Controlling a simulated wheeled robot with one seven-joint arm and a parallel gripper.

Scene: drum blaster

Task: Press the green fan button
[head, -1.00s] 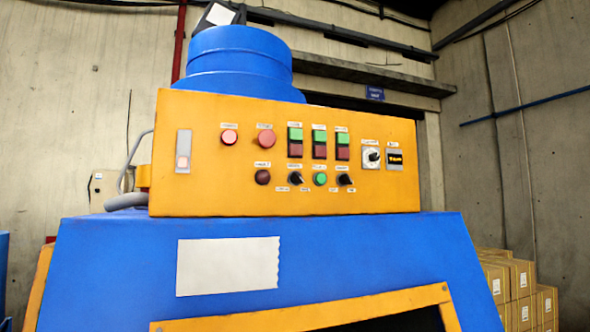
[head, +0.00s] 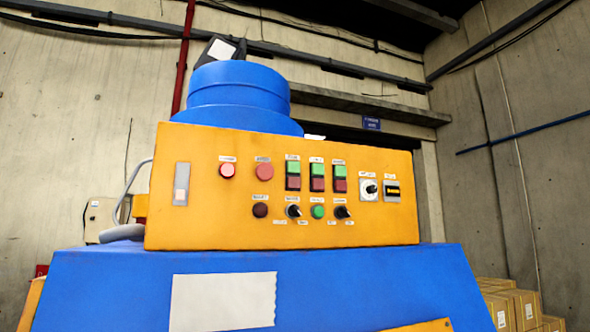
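An orange control panel (head: 215,220) stands on top of a blue machine (head: 110,285). In its upper row are three green-over-red button pairs, with green halves at the left (head: 293,167), middle (head: 317,169) and right (head: 340,170). A round green button (head: 317,211) sits in the lower row between two black knobs. The labels are too small to read, so I cannot tell which green button is the fan's. My gripper is not in view.
Other controls are two red round buttons (head: 264,171), a dark red button (head: 260,210), a white dial (head: 369,189) and a small display (head: 392,190). A blue cylinder (head: 237,88) rises behind the panel. Cardboard boxes (head: 515,306) stand at the lower right.

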